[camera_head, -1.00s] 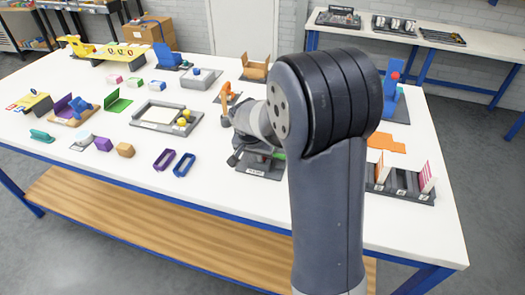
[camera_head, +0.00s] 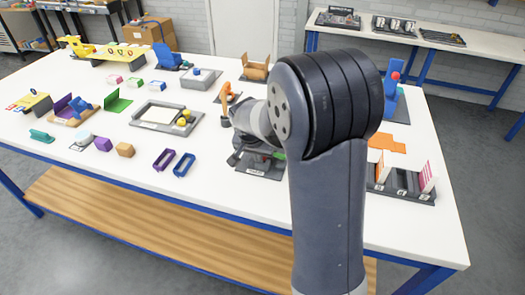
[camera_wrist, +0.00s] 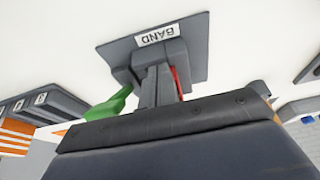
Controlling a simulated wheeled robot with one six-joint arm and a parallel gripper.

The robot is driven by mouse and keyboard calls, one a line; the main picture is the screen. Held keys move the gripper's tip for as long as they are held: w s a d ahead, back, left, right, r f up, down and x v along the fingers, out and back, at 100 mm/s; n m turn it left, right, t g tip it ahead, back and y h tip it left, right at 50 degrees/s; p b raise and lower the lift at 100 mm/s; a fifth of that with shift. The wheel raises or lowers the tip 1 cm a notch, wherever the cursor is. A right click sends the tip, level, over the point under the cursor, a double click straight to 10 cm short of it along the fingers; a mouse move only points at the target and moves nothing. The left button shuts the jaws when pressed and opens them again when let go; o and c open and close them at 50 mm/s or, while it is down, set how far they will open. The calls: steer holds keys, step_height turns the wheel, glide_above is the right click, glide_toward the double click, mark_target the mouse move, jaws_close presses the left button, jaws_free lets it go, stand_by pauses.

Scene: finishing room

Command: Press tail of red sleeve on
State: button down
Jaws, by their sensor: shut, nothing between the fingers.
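The dark grey stand (camera_head: 260,170) with a plate marked BAND is beneath my arm, near the front of the white table. In the wrist view its labelled base (camera_wrist: 190,55) is at the top. A thin strip of red, seemingly the red sleeve (camera_wrist: 178,82), shows beside the grey upright parts there; most of it is hidden. My gripper (camera_wrist: 158,88) is shut and empty, close to the stand beside the red strip. I cannot tell whether it touches. A green part (camera_wrist: 110,108) lies at the left of the stand.
A purple loop (camera_head: 163,159) and a blue loop (camera_head: 184,164) lie left of the stand. A grey frame tray (camera_head: 150,124) is farther back. A slotted rack (camera_head: 402,188) with striped cards stands to the right.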

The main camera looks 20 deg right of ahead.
steer(key=shift+s+a+b, duration=0.55)
steer(key=shift+s+a, duration=0.1)
steer(key=shift+s, duration=0.35)
step_height(320, 180, up, 10)
steer(key=p, duration=0.6)
steer(key=shift+p, duration=0.3)
step_height(320, 180, down, 10)
steer(key=b, duration=0.6)
